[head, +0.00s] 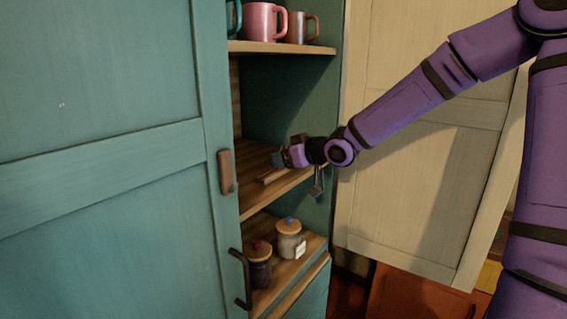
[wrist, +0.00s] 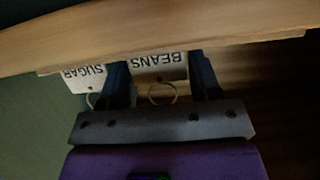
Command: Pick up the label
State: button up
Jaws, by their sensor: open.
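My gripper (head: 282,158) reaches into the open cupboard at the middle shelf; in the wrist view its two dark fingers (wrist: 160,78) are apart. A white label reading BEANS (wrist: 158,66) shows upside down between the fingers, with a ring (wrist: 162,93) at its lower edge. A second white label reading SUGAR (wrist: 84,76) lies left of the left finger, its ring partly behind that finger. I cannot tell whether the fingers touch the BEANS label. The head view does not show these two labels clearly.
A wooden strip (wrist: 150,38) crosses the wrist view just above the labels. Mugs (head: 262,22) stand on the upper shelf (head: 285,48). Two lidded jars (head: 290,240) (head: 258,268) stand on the lower shelf, one with a white tag. A teal door (head: 100,150) is at left, a pale door (head: 420,170) at right.

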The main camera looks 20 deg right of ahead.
jog(key=shift+x, duration=1)
jog(key=c, duration=0.6)
jog(key=shift+o, duration=0.2)
jog(key=shift+r, duration=0.15)
jog(key=shift+r, duration=0.6)
jog(key=shift+d+r, duration=0.1)
jog(key=shift+r, duration=0.85)
jog(key=s, duration=0.5)
jog(key=s+d+r, duration=0.1)
jog(key=s, duration=0.2)
jog(key=shift+s+d, duration=0.1)
jog(key=s, duration=0.7)
jog(key=shift+s+d+r, duration=0.3)
jog(key=shift+s+d, duration=0.05)
jog(key=shift+d, duration=0.15)
